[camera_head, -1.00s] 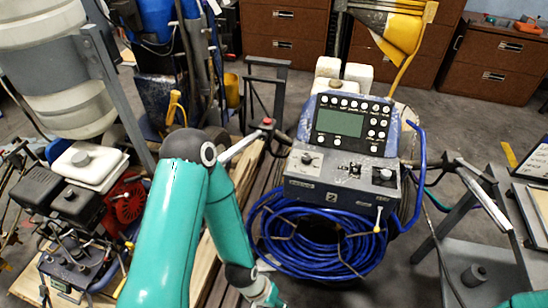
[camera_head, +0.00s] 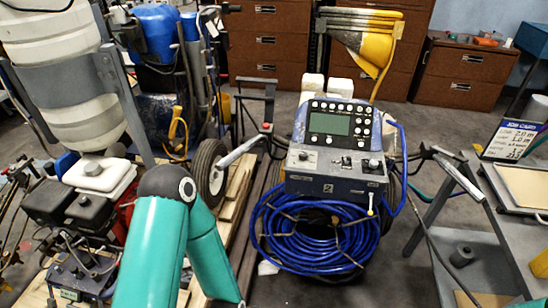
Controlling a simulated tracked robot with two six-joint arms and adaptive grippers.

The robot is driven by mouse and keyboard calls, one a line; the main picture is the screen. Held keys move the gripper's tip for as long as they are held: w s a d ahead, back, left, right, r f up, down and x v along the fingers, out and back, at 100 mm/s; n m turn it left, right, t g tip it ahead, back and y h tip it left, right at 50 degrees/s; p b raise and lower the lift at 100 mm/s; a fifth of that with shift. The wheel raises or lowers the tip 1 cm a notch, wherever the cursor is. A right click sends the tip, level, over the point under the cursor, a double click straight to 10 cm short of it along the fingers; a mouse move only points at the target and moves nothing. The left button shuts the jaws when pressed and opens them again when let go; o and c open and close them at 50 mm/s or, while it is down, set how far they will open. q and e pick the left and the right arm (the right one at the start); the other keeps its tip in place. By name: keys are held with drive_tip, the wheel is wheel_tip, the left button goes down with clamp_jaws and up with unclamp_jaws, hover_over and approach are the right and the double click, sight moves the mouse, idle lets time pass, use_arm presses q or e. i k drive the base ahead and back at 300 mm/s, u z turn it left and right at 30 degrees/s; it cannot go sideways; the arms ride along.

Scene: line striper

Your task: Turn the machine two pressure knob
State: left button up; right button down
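Machine two (camera_head: 330,186) is a line striper with a grey control box marked "2", standing right of centre. Above the box is a panel with a screen (camera_head: 330,124) and several white buttons. I cannot tell which of these is the pressure knob. My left arm rises at lower left and bends down; its gripper is out of the picture.
A coiled blue hose (camera_head: 315,235) hangs in front of the machine. Handlebars reach out at both sides. Another machine with a white tank (camera_head: 100,177) stands at left. A grey table (camera_head: 502,203) with a job card sign (camera_head: 513,140) is at right. Brown cabinets (camera_head: 270,40) line the back.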

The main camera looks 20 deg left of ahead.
sight(303, 155)
drive_tip(key=z, duration=0.25)
drive_tip(key=i, duration=0.75)
drive_tip(key=u, duration=0.25)
drive_tip(key=k, duration=0.8)
drive_tip(key=z, duration=0.15)
drive_tip(key=i, duration=0.95)
